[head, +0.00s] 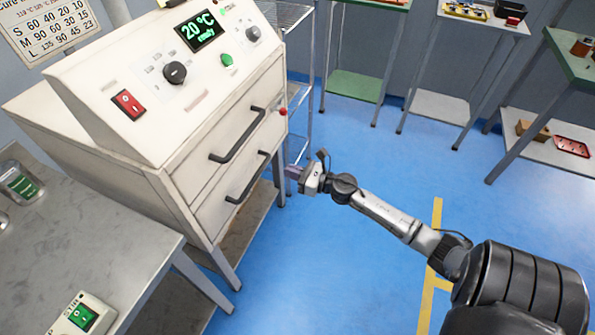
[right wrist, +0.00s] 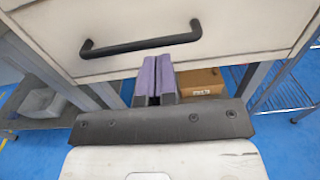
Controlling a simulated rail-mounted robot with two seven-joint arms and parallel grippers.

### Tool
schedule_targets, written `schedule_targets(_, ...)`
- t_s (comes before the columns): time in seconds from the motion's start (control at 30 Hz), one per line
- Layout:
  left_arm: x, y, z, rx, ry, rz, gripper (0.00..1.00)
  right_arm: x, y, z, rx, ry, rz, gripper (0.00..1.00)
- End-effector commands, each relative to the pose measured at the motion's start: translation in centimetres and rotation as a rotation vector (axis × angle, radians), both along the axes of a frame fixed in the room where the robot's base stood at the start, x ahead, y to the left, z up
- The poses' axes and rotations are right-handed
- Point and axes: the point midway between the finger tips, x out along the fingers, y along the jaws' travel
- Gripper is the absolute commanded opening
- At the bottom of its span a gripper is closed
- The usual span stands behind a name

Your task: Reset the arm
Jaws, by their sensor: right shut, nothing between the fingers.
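My right arm reaches in from the lower right of the head view. Its gripper (head: 292,172) is beside the lower right front of the white oven-like machine (head: 180,138). In the right wrist view the purple-padded fingers (right wrist: 154,78) are shut together with nothing between them. They point toward the machine's drawer front (right wrist: 225,30), just below a black bar handle (right wrist: 140,44). I cannot tell whether they touch it. My left gripper is not in view.
The machine's panel has a display (head: 195,31) reading 20 °C, a red switch (head: 129,104) and knobs. A grey table (head: 85,225) stands at lower left. Benches (head: 575,60) line the back and right. A cardboard box (right wrist: 200,82) sits below the machine. Blue floor is open in the middle.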

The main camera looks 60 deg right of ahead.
Motion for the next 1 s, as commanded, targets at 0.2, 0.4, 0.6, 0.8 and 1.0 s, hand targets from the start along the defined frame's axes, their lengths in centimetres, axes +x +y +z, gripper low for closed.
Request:
schedule_targets(0.2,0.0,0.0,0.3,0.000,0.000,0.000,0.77,-1.5,-0.3,0.0,0.000,0.000,-0.001,0.00)
schedule_targets(0.4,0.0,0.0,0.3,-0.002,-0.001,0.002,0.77,-1.7,-0.3,0.0,-0.001,0.000,0.000,0.00)
schedule_targets(0.6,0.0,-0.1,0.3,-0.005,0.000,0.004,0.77,-1.7,-0.3,0.0,0.044,0.008,0.000,0.00)
schedule_targets(0.8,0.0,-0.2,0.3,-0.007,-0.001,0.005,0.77,-1.4,-3.9,0.3,0.405,0.013,-0.212,0.00)
schedule_targets(1.0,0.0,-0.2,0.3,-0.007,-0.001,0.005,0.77,-2.8,-9.2,1.9,1.031,-0.153,-0.575,0.00)
